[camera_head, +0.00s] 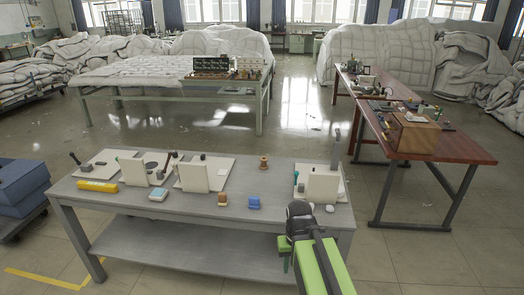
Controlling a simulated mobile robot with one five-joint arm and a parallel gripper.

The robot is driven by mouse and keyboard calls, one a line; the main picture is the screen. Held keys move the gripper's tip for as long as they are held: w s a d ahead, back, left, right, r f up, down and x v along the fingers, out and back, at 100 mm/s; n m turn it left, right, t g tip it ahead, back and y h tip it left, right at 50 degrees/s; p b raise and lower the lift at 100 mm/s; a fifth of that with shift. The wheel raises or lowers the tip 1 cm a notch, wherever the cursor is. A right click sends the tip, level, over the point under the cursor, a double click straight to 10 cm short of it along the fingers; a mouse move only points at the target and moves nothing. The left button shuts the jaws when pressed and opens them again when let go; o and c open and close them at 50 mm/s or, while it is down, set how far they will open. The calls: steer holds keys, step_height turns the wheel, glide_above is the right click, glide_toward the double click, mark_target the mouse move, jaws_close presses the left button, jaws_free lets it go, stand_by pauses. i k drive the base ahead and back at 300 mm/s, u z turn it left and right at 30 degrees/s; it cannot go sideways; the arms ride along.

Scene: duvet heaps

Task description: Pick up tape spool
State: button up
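A small brown spool (263,163) stands upright near the back edge of the grey table (240,233), right of the middle; it is the thing here that most looks like the tape spool. My gripper (299,209) is a dark shape at the end of my green arm, over the table's front right part. It is to the right of the spool and nearer the camera, apart from it. The gripper is small and seen from behind, so its fingers cannot be made out.
A white board with an upright panel (322,187) stands just beyond my gripper. Blue (254,202) and brown (222,199) small blocks lie near the front edge. More white boards and a yellow cylinder (97,186) are at left. A red-brown table (455,150) stands right.

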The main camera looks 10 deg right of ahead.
mark_target(263, 159)
steer(key=z, duration=1.7)
steer(key=i, duration=1.1)
steer(key=u, duration=3.05)
steer(key=i, duration=1.65)
